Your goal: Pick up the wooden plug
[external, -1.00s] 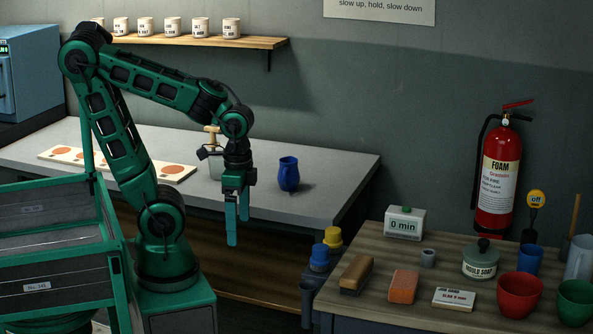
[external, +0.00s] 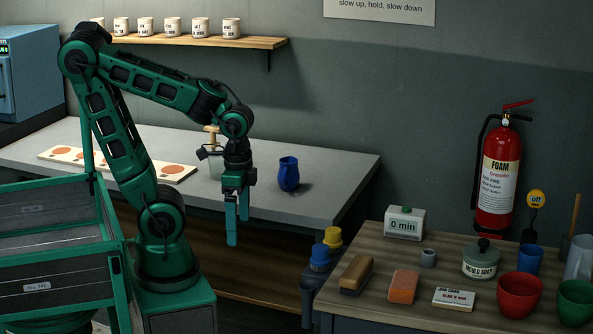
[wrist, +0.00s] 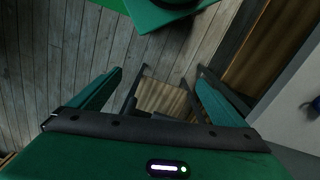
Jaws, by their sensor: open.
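A light wooden piece that looks like the wooden plug (external: 212,136) stands upright on the grey table (external: 331,170), partly behind my arm. My gripper (external: 238,228) hangs fingers down, to the right of the plug and in front of the table's front edge. In the wrist view my gripper (wrist: 160,82) is open, with nothing between the fingers. The plug does not show in the wrist view.
A blue vase (external: 288,174) stands on the table right of my gripper. A pale board (external: 118,166) with round orange marks lies at the left. A wooden workbench (external: 400,269) at the right holds a timer, a brush, a sponge and pots. The table's right end is clear.

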